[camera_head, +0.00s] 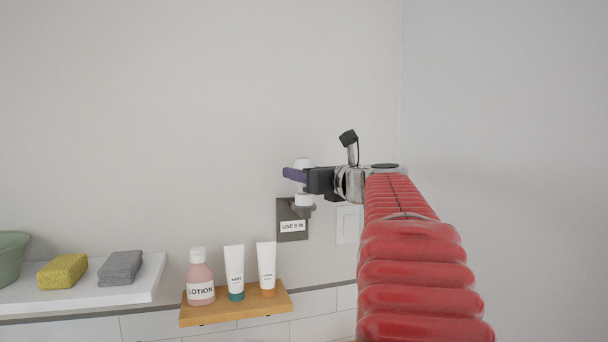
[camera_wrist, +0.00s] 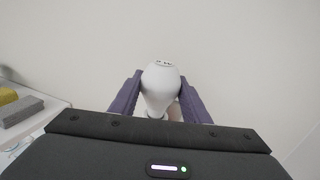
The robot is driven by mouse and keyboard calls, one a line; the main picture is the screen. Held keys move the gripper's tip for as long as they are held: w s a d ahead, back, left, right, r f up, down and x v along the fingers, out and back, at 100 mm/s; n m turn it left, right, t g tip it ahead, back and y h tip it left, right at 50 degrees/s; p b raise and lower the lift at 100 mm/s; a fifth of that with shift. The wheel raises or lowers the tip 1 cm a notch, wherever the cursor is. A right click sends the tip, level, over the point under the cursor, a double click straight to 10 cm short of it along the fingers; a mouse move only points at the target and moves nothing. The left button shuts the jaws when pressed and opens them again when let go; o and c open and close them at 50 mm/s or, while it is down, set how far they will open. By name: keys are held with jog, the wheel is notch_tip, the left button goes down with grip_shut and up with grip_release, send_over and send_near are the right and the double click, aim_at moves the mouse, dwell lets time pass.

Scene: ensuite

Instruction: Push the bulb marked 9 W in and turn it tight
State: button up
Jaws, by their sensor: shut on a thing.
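My gripper (camera_head: 294,175) is at the wall fixture, with its purple fingers on both sides of a white bulb (camera_head: 303,163). In the wrist view the fingers are shut on the bulb (camera_wrist: 162,85), which stands with its round end toward the camera. Small dark print shows on top of the bulb, too small to read surely. Below the bulb is a socket holder (camera_head: 302,207) on a grey wall plate (camera_head: 292,222) with a label reading "USE 9 W" (camera_head: 292,227). The bulb's lower end appears at the white top of the holder; I cannot tell how deep it sits.
A wooden shelf (camera_head: 225,312) below holds a pink lotion bottle (camera_head: 201,280) and two white tubes. A white ledge (camera_head: 135,283) at left holds a yellow sponge (camera_head: 62,271), a grey cloth (camera_head: 121,267) and a green bowl (camera_head: 10,258). A white switch plate (camera_head: 347,224) is right of the fixture.

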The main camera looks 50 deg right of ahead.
jog(key=shift+a+m+h, duration=0.1)
jog(key=shift+m+h, duration=0.4)
jog(key=shift+h, duration=0.3)
jog(key=shift+m+g+h, duration=0.3)
jog(key=shift+g+h, duration=0.1)
jog(key=shift+f, duration=0.1)
jog(key=o, duration=1.2)
jog(key=shift+s, duration=0.1)
